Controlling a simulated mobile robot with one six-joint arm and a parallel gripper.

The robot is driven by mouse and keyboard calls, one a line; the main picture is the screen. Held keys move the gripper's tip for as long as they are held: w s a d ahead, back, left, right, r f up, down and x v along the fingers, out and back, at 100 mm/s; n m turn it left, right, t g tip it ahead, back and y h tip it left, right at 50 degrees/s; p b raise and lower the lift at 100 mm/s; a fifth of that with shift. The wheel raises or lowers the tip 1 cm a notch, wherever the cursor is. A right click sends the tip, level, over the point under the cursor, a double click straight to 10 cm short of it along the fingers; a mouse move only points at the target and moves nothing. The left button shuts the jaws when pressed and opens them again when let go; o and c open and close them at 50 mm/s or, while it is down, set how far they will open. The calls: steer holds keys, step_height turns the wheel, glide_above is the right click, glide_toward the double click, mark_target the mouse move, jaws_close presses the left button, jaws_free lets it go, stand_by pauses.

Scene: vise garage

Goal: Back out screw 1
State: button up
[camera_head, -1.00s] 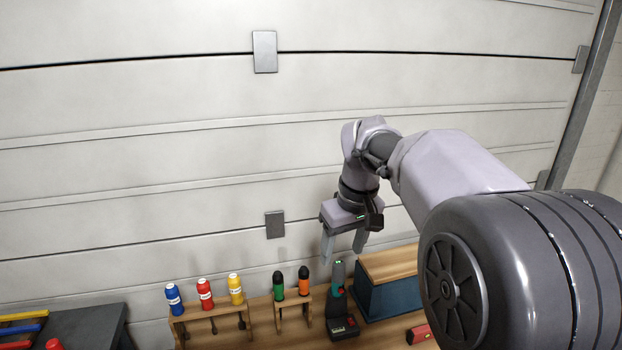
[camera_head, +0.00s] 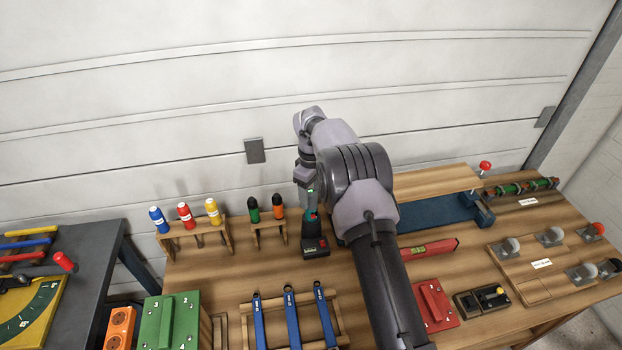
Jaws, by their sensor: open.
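My gripper (camera_head: 307,206) points down over the back of the wooden bench, right at the upper part of a cordless driver (camera_head: 315,246) with a black base and red patch. Its jaws are open; my arm and wrist partly hide the driver's top, and I cannot tell whether the fingers touch it. A green box (camera_head: 176,321) with numbered corners stands at the lower left. I can make out numbers on it, but the screws are too small to tell, and its lower part is cut off.
Screwdrivers stand in a wooden rack (camera_head: 194,238), with two more handles in a smaller rack (camera_head: 269,228). Blue wrenches (camera_head: 291,318) lie on a front holder. A blue vise (camera_head: 440,211), a red level (camera_head: 428,248) and a red box (camera_head: 436,304) are on the right.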

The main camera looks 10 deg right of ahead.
mark_target(311, 214)
step_height(311, 214, down, 3)
steer(key=shift+f, duration=0.15)
